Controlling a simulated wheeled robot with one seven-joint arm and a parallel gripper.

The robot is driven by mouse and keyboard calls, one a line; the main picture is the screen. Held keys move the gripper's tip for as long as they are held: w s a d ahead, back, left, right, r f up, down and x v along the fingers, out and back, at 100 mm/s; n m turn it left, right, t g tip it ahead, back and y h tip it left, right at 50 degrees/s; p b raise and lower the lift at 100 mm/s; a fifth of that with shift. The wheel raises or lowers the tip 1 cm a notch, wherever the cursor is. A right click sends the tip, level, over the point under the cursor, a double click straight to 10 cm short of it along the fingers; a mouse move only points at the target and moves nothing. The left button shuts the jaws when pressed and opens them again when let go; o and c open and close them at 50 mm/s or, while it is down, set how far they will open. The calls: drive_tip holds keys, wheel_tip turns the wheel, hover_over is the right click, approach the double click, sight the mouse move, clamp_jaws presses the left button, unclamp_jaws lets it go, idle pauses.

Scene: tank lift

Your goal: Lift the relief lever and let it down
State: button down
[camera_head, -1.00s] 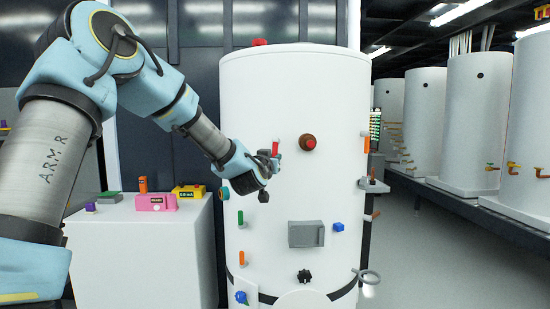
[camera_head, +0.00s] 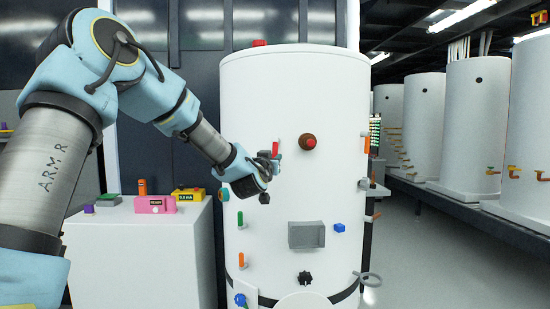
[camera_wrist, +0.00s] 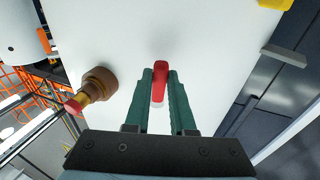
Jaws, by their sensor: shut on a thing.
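The white tank (camera_head: 340,180) stands upright in the middle of the head view. The red relief lever (camera_head: 275,148) is on its upper left front. My gripper (camera_head: 270,160) is at the lever, its fingers partly hidden by the wrist in the head view. In the wrist view, the two green fingers of my gripper (camera_wrist: 160,95) are shut on the red lever (camera_wrist: 160,80), one on each side. The lever's rounded red end shows between the fingertips, with a pale part below it.
A brown round fitting (camera_head: 307,142) juts from the tank right of the lever. A grey box (camera_head: 306,235) and coloured handles are lower on the tank. A white cabinet (camera_head: 140,255) with small devices stands at left. The right aisle floor is clear.

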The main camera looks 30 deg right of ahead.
drive_tip(key=shift+w+d+f+t+h+b, duration=0.15)
drive_tip(key=shift+w+f+t+h+b, duration=0.2)
drive_tip(key=shift+b, duration=1.6)
drive_tip(key=c, duration=1.1)
unclamp_jaws()
drive_tip(key=shift+s+r, duration=0.1)
drive_tip(key=shift+r, duration=0.15)
drive_tip(key=shift+c, duration=0.2)
drive_tip(key=o, duration=0.5)
drive_tip(key=shift+f, duration=0.1)
drive_tip(key=shift+s, duration=0.1)
drive_tip(key=r+b+v, duration=0.1)
drive_tip(key=b+v, duration=0.1)
drive_tip(key=v, duration=0.5)
drive_tip(key=shift+s+a+b, duration=0.35)
drive_tip(key=shift+a+b, duration=0.05)
drive_tip(key=shift+r, duration=0.1)
